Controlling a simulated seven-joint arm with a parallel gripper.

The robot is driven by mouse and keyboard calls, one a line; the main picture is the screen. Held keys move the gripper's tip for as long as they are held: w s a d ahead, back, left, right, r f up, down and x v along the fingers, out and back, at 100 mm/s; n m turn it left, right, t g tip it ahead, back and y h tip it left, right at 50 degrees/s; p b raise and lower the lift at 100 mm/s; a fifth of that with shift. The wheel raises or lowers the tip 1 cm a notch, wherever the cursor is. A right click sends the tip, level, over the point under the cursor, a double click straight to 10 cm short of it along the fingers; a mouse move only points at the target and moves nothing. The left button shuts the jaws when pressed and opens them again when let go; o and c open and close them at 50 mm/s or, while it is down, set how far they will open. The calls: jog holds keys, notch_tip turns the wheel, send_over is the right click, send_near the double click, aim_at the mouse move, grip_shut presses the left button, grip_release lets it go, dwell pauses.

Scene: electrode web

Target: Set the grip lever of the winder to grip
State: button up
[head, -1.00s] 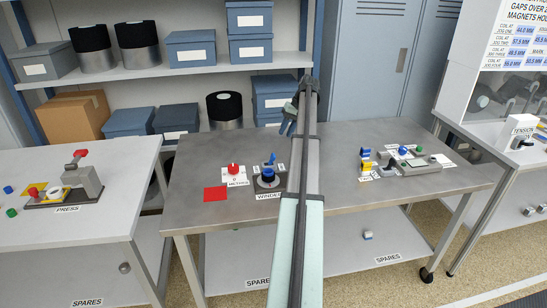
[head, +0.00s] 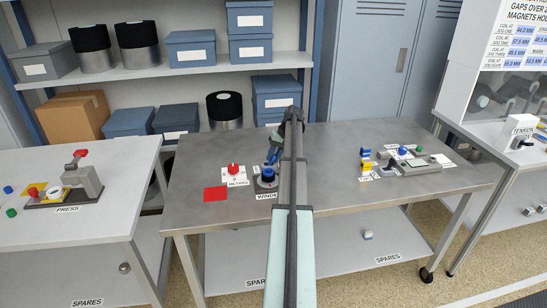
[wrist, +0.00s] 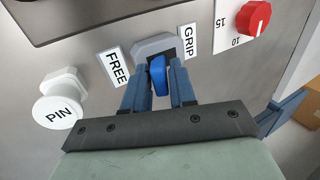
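The winder (head: 266,182) stands left of centre on the grey table, with a blue knob on top. Its blue grip lever (wrist: 158,76) shows in the wrist view, rising from a grey housing (wrist: 152,45) between a FREE label (wrist: 116,66) on the left and a GRIP label (wrist: 188,43) on the right. My gripper (wrist: 158,88) has one finger on each side of the lever, close to it. I cannot tell whether the fingers touch it. In the head view my gripper (head: 273,156) is at the back of the winder and hides the lever.
A white PIN knob (wrist: 62,97) lies left of the FREE label in the wrist view. A red dial (head: 233,170) on a white plate is just left of the winder, with a red square (head: 215,194) before it.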

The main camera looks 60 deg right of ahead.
aim_at(268, 164)
jog(key=shift+f, duration=0.2)
grip_shut()
jog(key=shift+w+a+r, duration=0.1)
jog(key=shift+w+a, duration=0.05)
jog(key=g+h, duration=0.1)
jog(key=w+a+g+h, duration=0.1)
jog(key=g+h, duration=0.1)
jog(key=shift+w+a+r, duration=0.15)
jog(key=shift+a, duration=0.05)
jog(key=shift+w+a+f+g+h, duration=0.1)
jog(key=shift+w+a+g+h, duration=0.15)
jog(key=shift+g+h, duration=0.4)
jog(key=shift+w+a+f+g+h, duration=0.1)
jog(key=shift+w+a+g+h, duration=0.15)
jog(key=shift+g+h, duration=0.35)
jog(key=shift+w+a+g+h, duration=0.2)
jog(key=shift+w+g+h, duration=0.05)
jog(key=shift+g+h, duration=0.4)
grip_release()
